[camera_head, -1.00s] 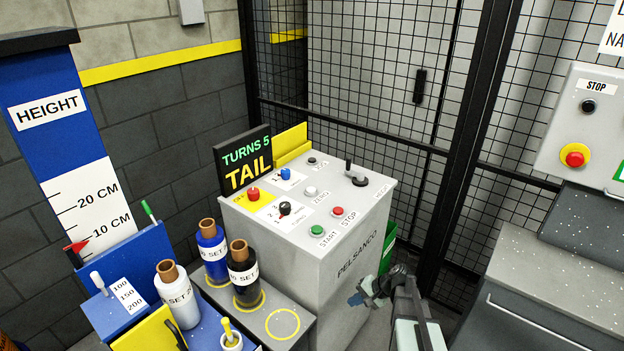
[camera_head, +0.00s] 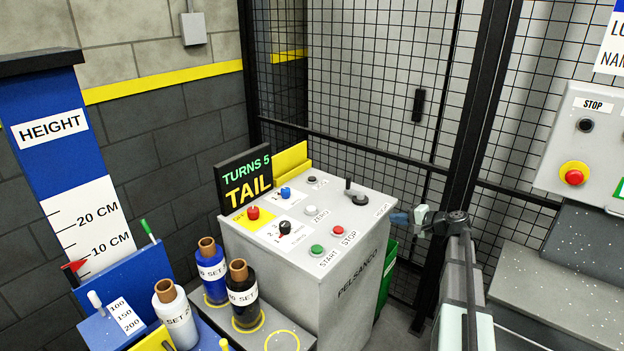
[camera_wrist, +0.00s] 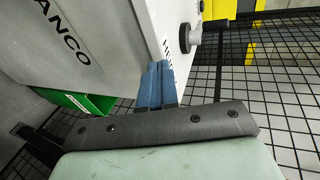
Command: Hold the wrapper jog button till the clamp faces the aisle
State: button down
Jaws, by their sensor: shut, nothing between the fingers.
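The wrapper's grey control box (camera_head: 300,262) stands in the middle of the head view. Its sloped top carries a blue button (camera_head: 285,191), a white button (camera_head: 311,210), a green START button (camera_head: 317,249) and a red STOP button (camera_head: 337,230). The label by the blue button is too small to read, and I cannot tell which button is the jog. A display (camera_head: 245,180) reads "TURNS 5 TAIL". My gripper (camera_head: 398,218) is shut and empty, right of the box's top edge. In the wrist view its blue fingers (camera_wrist: 159,84) lie together beside the box wall. No clamp is identifiable.
A red mushroom button (camera_head: 253,212) on yellow, a black selector knob (camera_head: 284,227) and a black HEIGHT lever (camera_head: 349,190) share the panel. Film rolls (camera_head: 243,300) stand at front left. Mesh fence (camera_head: 380,100) is behind; a green bin (camera_head: 389,262) is at right.

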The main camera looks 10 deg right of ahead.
jog(key=w+d+r, duration=0.2)
jog(key=w+r, duration=0.2)
jog(key=r, duration=0.2)
notch_tip(320, 180, up, 7)
jog(key=n+g+h, duration=0.2)
jog(key=n+h, duration=0.3)
jog(key=n, duration=0.1)
send_over(314, 178)
jog(key=shift+s+a+r, duration=0.1)
jog(key=shift+r, duration=0.1)
jog(key=shift+f, duration=0.1)
jog(key=shift+f, duration=4.3)
jog(key=shift+f, duration=0.25)
jog(key=shift+f, duration=0.2)
